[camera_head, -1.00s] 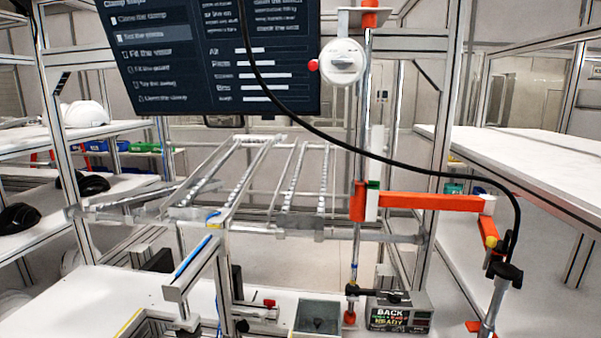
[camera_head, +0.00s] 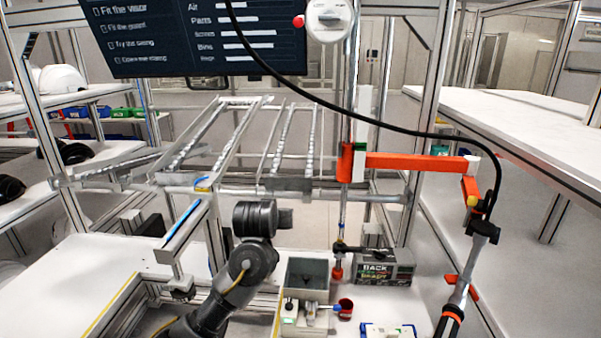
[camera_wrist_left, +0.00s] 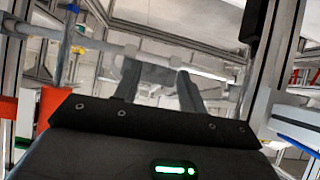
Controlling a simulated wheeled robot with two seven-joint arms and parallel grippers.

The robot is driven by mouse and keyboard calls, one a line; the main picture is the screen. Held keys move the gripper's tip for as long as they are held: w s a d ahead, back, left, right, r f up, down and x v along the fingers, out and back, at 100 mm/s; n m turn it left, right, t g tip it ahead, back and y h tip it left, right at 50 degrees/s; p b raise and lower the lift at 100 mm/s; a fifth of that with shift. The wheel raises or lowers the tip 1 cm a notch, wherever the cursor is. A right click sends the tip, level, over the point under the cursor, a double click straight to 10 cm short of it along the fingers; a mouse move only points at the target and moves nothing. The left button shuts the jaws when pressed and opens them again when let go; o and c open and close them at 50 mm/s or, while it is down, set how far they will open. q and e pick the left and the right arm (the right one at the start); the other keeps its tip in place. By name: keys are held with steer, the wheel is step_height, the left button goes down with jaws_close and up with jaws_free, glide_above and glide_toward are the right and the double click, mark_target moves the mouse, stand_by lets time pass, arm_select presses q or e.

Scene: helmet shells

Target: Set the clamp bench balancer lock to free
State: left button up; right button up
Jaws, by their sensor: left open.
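The balancer (camera_head: 330,17) is a white round housing high on the bench's upright post, partly cut by the top edge of the head view. A dark slot or lever shows on its face, but its setting is too small to read. A small red knob (camera_head: 298,21) sticks out at its left. My left arm rises from the bottom of the head view, its wrist well below the balancer. My left gripper's two grey fingers (camera_wrist_left: 158,78) stand apart in the left wrist view, with nothing seen between them. My right gripper is not in view.
A black cable (camera_head: 330,108) arcs from the top to a hanging screwdriver (camera_head: 470,265) at the right. An orange arm (camera_head: 415,162) juts from the post. A metal rail rack (camera_head: 230,150) stands left of it, below a dark screen (camera_head: 200,40). A grey bin (camera_head: 307,272) is beside my arm.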

arm_select(q)
steer(key=d+r+t, duration=0.2)
steer(key=r, duration=1.2)
steer(key=d+r+t, duration=0.2)
steer(key=r, duration=1.1)
steer(key=n+t+p, duration=0.2)
steer(key=t+p, duration=0.1)
steer(key=p, duration=0.6)
glide_toward(298, 19)
steer(key=w, duration=1)
steer(key=shift+w+r, duration=0.15)
steer(key=shift+w, duration=0.2)
steer(key=shift+w+p, duration=0.4)
steer(key=shift+w, duration=0.15)
jaws_close()
